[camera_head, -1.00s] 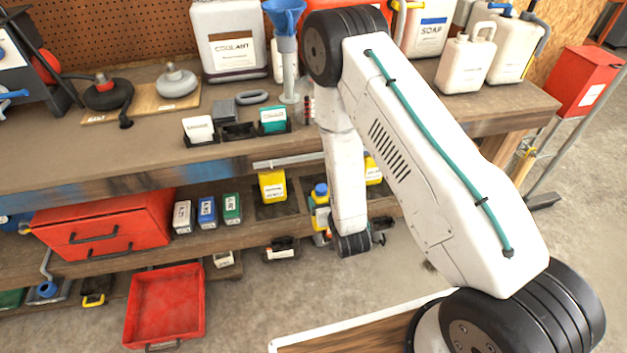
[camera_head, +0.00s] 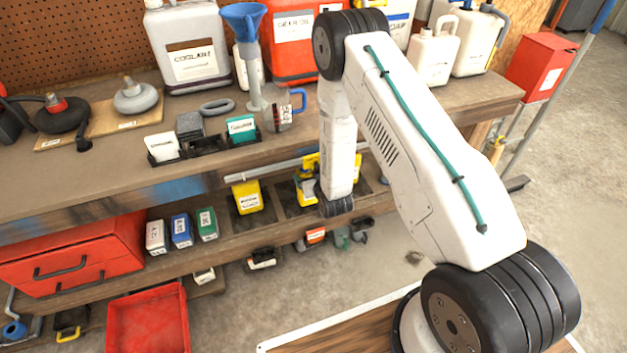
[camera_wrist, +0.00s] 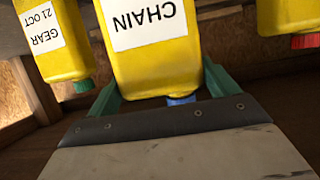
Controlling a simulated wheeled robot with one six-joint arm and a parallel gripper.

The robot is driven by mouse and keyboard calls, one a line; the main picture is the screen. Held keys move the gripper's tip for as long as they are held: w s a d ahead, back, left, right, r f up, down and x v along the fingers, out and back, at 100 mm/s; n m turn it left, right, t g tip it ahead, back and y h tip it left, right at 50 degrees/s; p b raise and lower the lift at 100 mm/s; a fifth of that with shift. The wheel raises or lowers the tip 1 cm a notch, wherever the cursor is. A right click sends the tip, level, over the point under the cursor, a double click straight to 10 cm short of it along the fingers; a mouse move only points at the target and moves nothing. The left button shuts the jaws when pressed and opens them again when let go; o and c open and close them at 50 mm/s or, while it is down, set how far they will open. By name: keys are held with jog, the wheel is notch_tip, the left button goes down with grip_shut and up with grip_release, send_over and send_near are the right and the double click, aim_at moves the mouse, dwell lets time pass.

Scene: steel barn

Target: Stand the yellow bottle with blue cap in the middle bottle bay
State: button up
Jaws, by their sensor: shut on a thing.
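The yellow bottle with blue cap (camera_wrist: 150,58) is labelled CHAIN and appears upside down in the wrist view, its blue cap (camera_wrist: 181,100) near my palm. My gripper (camera_wrist: 160,88) is shut on it, with a green finger on each side. In the head view, yellow parts (camera_head: 305,192) show beside my wrist at the middle bottle bay (camera_head: 290,205) on the lower shelf. My arm hides most of the bottle there. I cannot tell whether its base touches the bay floor.
A yellow bottle (camera_head: 248,199) stands in the left bay. In the wrist view, a green-capped GEAR bottle (camera_wrist: 53,45) and a red-capped yellow bottle (camera_wrist: 287,18) flank the held one. The worktop edge (camera_head: 170,185) overhangs the shelf.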

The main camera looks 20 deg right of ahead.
jog(key=shift+w+d+f, duration=0.15)
jog(key=shift+w+f, duration=0.05)
jog(key=shift+f, duration=0.4)
jog(key=shift+w+d+f, duration=0.15)
jog(key=shift+w+f, duration=0.1)
jog(key=shift+f, duration=0.35)
jog(key=shift+w+d+f, duration=0.15)
jog(key=shift+w+f, duration=0.05)
jog(key=shift+f, duration=0.5)
jog(key=o, duration=1.9)
jog(key=v, duration=1.2)
jog(key=shift+s, duration=0.15)
